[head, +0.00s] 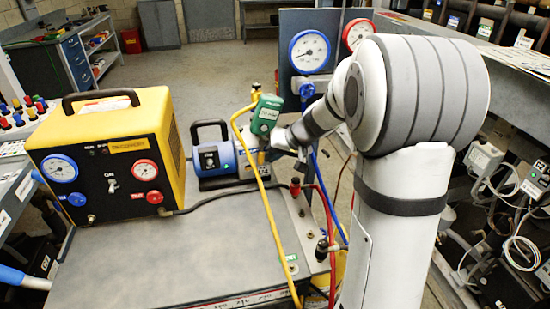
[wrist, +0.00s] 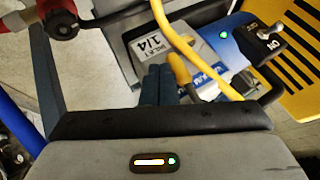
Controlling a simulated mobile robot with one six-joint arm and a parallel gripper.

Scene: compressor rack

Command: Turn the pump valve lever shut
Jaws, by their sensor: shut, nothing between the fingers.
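In the head view the lever (head: 261,157) is small beside my gripper (head: 280,141). My gripper is shut and empty. The valve body is mostly hidden.
A yellow hose (head: 262,190) passes close to the lever and crosses the pump in the wrist view. A yellow machine (head: 105,155) with gauges stands left. Blue and red gauges (head: 309,51) stand behind. The cart top (head: 170,255) is mostly clear.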

